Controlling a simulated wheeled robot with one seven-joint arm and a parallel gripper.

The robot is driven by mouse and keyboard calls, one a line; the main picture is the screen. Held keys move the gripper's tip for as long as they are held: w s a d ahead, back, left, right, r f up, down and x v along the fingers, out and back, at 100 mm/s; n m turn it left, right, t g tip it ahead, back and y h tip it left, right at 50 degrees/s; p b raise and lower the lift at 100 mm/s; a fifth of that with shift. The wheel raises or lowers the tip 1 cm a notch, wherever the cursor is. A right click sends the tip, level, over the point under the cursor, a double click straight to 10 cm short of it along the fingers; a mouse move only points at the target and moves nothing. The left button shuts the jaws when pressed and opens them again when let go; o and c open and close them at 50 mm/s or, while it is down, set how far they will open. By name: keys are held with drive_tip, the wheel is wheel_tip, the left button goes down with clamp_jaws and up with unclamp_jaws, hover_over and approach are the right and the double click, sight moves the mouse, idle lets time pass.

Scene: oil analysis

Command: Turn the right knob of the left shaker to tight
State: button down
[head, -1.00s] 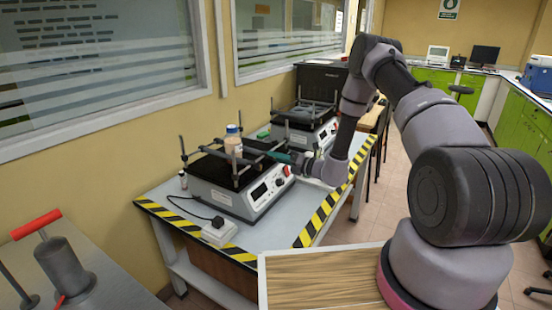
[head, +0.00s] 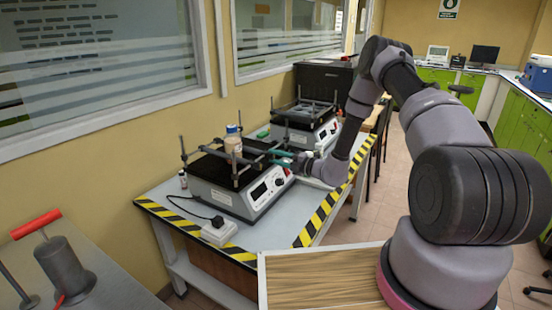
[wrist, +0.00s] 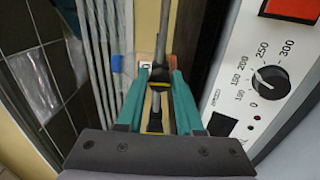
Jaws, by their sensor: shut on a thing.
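The left shaker (head: 228,190) stands on the near table, with a bottle (head: 233,143) on its top and clamp bars around it. My gripper (head: 281,155) is at the right end of its bars, above the front panel. In the wrist view my gripper's teal fingers (wrist: 158,78) are closed around a dark piece on a grey rod, which seems to be the right knob (wrist: 159,87). The fingers partly hide the knob, and its tightness cannot be told. The shaker's dial (wrist: 270,82) and red switch (wrist: 292,9) show on the panel at right.
A second shaker (head: 305,130) stands behind the left one. A white power box (head: 219,231) with a cable sits at the table's front. Yellow-black tape (head: 322,215) marks the table edges. A window and wall run along the left.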

idle(0.4)
drive_tip(key=c, duration=0.6)
unclamp_jaws()
drive_tip(key=shift+s+d, duration=0.1)
drive_tip(key=shift+d, duration=0.05)
drive_tip(key=v, duration=1)
drive_tip(key=shift+s+d, duration=0.15)
drive_tip(key=shift+d, duration=0.05)
